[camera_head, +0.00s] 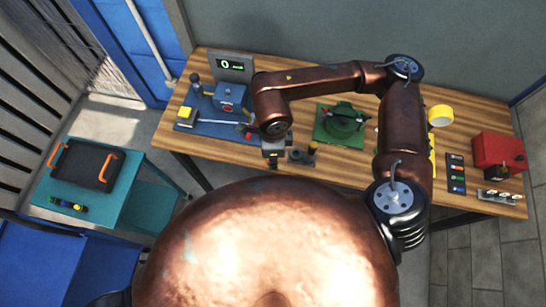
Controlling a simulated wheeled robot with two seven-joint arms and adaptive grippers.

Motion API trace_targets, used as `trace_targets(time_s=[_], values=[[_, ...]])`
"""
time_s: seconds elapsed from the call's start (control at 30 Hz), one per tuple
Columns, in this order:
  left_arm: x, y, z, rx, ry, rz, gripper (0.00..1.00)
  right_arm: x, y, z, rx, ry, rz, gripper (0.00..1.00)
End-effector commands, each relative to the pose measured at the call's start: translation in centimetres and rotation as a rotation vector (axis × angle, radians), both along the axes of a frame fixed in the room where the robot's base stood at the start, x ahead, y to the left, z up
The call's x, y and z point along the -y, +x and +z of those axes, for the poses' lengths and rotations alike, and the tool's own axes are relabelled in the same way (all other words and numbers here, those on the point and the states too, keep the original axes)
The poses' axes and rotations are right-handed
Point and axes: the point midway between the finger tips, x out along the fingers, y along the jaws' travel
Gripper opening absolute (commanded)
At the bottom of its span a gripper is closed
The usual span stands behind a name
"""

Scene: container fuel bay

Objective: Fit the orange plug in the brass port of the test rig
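The test rig appears to be the blue unit (229,94) on a blue base plate at the left of the wooden table, with a display (233,66) reading 0 behind it. I cannot make out its brass port. No orange plug can be told for sure. A small dark holder (296,157) with a tan-brown knob (312,147) stands at the table's front edge. My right gripper (271,161) points down just left of this holder, apart from the rig. Its fingers are too small to tell open from shut. My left gripper is not in view.
Yellow tape (440,115), a red box (498,152) and a dark panel (455,173) are at the right. A teal cart (128,180) with an orange-handled tray (84,165) stands left. Bare wood lies behind the holder.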

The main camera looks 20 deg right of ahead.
Motion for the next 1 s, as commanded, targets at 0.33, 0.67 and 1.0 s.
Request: trace_targets(time_s=[0.33, 0.67, 1.0], values=[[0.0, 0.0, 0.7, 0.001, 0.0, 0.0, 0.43, 0.0, 0.0, 1.8, 0.001, 0.0, 0.0, 0.0], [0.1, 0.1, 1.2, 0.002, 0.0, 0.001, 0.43, 0.0, 0.0, 3.4, 0.001, 0.0, 0.0, 0.0], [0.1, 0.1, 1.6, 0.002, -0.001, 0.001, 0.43, 0.0, 0.0, 4.6, 0.0, 0.0, 0.0, 0.0]])
